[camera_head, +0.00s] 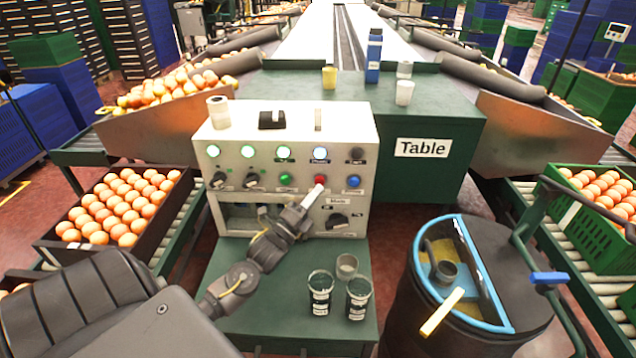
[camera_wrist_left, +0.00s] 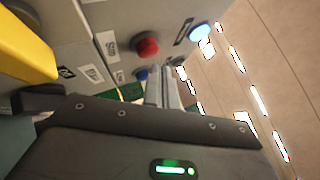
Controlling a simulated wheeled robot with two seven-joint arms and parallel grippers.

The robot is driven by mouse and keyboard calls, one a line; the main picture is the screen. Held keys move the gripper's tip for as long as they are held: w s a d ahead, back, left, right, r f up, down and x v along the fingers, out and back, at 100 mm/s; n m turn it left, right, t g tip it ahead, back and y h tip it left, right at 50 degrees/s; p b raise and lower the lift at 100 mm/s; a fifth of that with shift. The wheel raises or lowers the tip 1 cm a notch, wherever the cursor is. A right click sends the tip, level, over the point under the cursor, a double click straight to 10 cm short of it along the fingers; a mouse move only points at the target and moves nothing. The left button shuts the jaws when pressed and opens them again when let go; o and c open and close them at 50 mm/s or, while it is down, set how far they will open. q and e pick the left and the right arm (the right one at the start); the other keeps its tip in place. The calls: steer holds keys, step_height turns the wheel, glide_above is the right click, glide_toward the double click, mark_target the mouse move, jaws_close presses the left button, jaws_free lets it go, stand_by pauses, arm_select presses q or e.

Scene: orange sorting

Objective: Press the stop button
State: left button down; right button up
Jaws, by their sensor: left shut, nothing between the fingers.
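The red button (camera_head: 320,181) sits in the lower row on the front of the white control panel (camera_head: 232,137). It also shows in the left wrist view (camera_wrist_left: 146,45), with a small white label beside it. My left gripper (camera_head: 313,196) is shut and empty, its fingertips pointing at the panel just below the red button. In the left wrist view my closed fingers (camera_wrist_left: 161,78) stand near the button, with a small gap in the picture. I cannot tell how far the tips are from the panel face. My right gripper is not in view.
A green button (camera_head: 286,180) and a blue button (camera_head: 353,181) flank the red one. A rotary knob (camera_head: 337,221) is below. Dark cups (camera_head: 320,293) stand on the green shelf (camera_head: 252,318). A black barrel (camera_head: 467,335) is at right, an orange crate (camera_head: 165,208) at left.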

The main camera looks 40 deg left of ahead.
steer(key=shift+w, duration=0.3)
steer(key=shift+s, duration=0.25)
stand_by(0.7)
arm_select(q)
steer(key=shift+w+a, duration=0.1)
steer(key=shift+w, duration=0.05)
steer(key=shift+w+a, duration=0.2)
steer(key=shift+w, duration=0.05)
